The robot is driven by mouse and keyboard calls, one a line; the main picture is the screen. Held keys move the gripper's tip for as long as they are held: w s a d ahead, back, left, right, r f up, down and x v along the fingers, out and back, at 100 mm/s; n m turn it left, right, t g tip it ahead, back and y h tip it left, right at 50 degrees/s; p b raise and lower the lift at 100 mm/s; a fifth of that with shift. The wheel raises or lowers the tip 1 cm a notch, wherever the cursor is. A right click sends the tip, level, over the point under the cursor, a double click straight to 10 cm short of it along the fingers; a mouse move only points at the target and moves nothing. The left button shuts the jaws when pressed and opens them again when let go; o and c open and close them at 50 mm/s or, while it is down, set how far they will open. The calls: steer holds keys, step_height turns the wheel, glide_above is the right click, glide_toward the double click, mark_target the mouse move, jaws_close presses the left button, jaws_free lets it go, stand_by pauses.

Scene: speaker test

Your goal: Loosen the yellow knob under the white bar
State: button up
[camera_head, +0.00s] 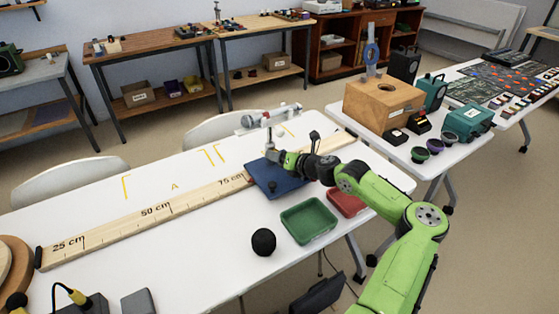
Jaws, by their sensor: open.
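A white bar (268,116) is held level above the far part of the white table, with a thin post below its middle. The yellow knob under it cannot be made out; it is too small or hidden. My green arm reaches in from the lower right. My gripper (272,153) is open, just below and in front of the bar's post and above the blue mat (266,190). At this size I cannot tell whether it touches the post.
A wooden ruler board (150,212) runs across the table (190,258). A wooden speaker box (382,103) stands on another table. The table's left middle is mostly clear.

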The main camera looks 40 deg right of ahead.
steer(key=c, duration=1.1)
steer(key=shift+o, duration=0.2)
steer(key=shift+r+p, duration=0.1)
steer(key=shift+p, duration=0.2)
steer(key=shift+a+r+n+h+p, duration=0.15)
steer(key=shift+n+h+p, duration=0.25)
steer(key=shift+n+p, duration=0.5)
steer(key=n+h+p, duration=0.1)
steer(key=p, duration=0.2)
steer(key=shift+a+n+g+h+p, duration=0.1)
steer(key=shift+n+g+h+p, duration=0.2)
steer(key=shift+n+p, duration=0.1)
steer(key=shift+a+n+h+p, duration=0.1)
steer(key=shift+n+h+p, duration=0.75)
steer(key=shift+n, duration=0.35)
steer(key=shift+a+f+n+h, duration=0.1)
steer(key=shift+f+n+h, duration=0.1)
steer(key=shift+n+h, duration=0.75)
steer(key=shift+n, duration=0.25)
